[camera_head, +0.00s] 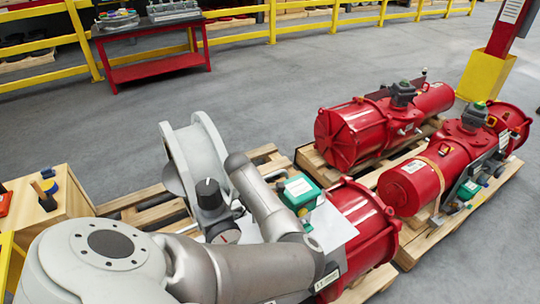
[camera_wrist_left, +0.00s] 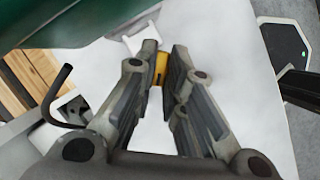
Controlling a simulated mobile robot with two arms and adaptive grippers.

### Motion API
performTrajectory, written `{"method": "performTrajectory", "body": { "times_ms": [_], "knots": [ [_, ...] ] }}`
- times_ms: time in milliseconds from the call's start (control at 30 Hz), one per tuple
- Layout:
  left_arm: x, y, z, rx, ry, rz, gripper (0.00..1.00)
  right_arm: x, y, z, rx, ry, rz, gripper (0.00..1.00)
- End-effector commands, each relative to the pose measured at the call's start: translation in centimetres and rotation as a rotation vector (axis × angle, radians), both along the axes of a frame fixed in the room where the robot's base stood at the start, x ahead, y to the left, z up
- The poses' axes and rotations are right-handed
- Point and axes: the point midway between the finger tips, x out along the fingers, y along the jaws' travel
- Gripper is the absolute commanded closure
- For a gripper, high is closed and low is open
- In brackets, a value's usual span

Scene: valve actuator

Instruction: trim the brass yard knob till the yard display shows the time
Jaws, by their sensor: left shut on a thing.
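In the left wrist view my left gripper (camera_wrist_left: 162,62) is shut on a small yellow, brass-coloured knob (camera_wrist_left: 160,68). The knob shows between the fingertips, and most of it is hidden by the fingers. It sits over a pale plate (camera_wrist_left: 225,100). In the head view my left arm's grey links cover the near middle, and I cannot make out the gripper's fingers there. A green box with a white top (camera_head: 300,188) stands by the near red actuator (camera_head: 365,225). No readable time shows in either view, and I cannot tell which part is the yard display. My right gripper is not in view.
A dark green body (camera_wrist_left: 70,22) and a black hooked rod (camera_wrist_left: 58,95) are close left of the fingers. A dark panel with a green light (camera_wrist_left: 284,50) lies right. Two more red actuators (camera_head: 350,135) (camera_head: 425,180) rest on pallets. Grey floor (camera_head: 270,85) is clear behind.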

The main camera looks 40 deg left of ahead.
Motion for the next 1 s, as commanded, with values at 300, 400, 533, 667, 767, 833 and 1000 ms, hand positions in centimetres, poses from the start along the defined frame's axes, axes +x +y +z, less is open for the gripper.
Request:
{"method": "performTrajectory", "body": {
  "times_ms": [300, 400, 533, 667, 767, 833, 1000],
  "knots": [
    [0.0, 0.0, 0.0, 0.0, 0.0, 0.001, 0.67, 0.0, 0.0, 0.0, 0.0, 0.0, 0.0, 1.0],
    [0.0, 0.0, 0.0, 0.0, 0.0, 0.001, 0.67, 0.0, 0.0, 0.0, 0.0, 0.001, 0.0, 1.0],
    [0.0, 0.1, 0.2, 0.0, 0.0, 0.001, 0.67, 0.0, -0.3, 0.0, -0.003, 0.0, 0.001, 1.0],
    [-0.2, 0.5, 1.2, 0.002, -0.002, 0.004, 0.67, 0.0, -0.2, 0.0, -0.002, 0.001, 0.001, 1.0],
    [-0.6, 1.1, 2.8, 0.004, -0.003, 0.005, 0.67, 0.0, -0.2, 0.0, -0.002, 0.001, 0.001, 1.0],
    [-0.9, 1.6, 4.3, 0.005, -0.003, 0.005, 0.67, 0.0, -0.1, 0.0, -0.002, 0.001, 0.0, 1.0],
    [-1.8, 3.0, 8.2, 0.004, -0.004, 0.005, 0.67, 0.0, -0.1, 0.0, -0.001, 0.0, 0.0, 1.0]
  ]
}}
